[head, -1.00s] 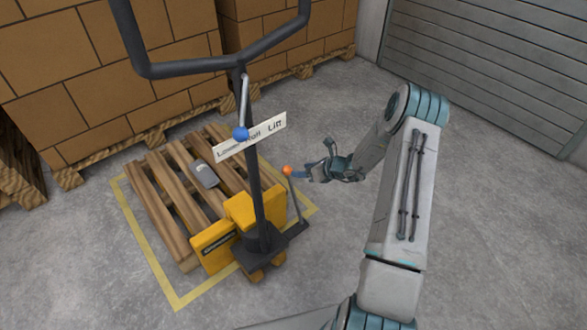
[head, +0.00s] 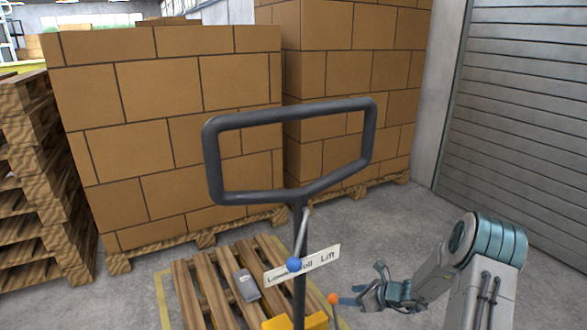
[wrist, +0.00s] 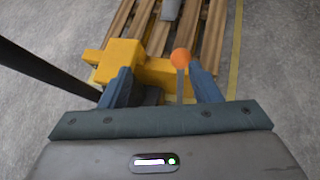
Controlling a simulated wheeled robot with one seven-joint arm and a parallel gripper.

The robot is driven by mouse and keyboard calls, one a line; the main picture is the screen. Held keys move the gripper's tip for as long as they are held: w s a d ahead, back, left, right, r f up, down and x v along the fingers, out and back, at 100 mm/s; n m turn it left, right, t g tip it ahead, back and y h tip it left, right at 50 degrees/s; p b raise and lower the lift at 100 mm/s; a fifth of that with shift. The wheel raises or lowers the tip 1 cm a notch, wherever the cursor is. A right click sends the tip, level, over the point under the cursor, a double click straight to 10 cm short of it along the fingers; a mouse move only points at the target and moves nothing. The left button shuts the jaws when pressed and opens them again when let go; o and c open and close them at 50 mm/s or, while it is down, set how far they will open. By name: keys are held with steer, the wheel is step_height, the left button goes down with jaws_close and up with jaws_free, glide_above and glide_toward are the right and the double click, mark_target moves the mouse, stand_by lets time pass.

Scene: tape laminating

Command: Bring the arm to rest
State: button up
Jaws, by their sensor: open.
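My gripper (head: 362,298) is open at the lower right of the head view, just right of a lever with an orange knob (head: 334,299). In the wrist view, the orange knob (wrist: 181,58) shows between the two spread blue fingers of my gripper (wrist: 162,86). I cannot tell whether either finger touches the lever. My arm (head: 485,265) reaches in from the lower right with its elbow bent.
A pallet jack with a black looped handle (head: 211,160), a blue knob (head: 293,265) and a yellow body (wrist: 125,58) stands at a wooden pallet (head: 190,290). A grey device (head: 246,285) lies on the pallet. Stacked boxes (head: 130,130) stand behind; a shutter (head: 530,130) is at right.

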steer(key=s+a+r+n+g+h+p, duration=0.1)
steer(key=s+a+r+n+g+p, duration=0.15)
steer(key=s+r+n, duration=0.45)
steer(key=s+a+r+n+g+p, duration=0.1)
steer(key=s+a+r+n+p, duration=0.25)
steer(key=r, duration=0.75)
steer(key=s+a+r+n+g+h+p, duration=0.1)
steer(key=s+a+r+n+g+p, duration=0.25)
steer(key=r, duration=0.65)
steer(key=s+d+r+n+t+h+p, duration=0.2)
steer(key=s+r+n+h+p, duration=0.4)
steer(key=s+r+n, duration=0.7)
steer(key=s+d+r+p, duration=0.1)
steer(key=s+r, duration=0.2)
steer(key=s, duration=0.3)
steer(key=shift+d+r+n+t, duration=0.3)
steer(key=shift+d, duration=0.05)
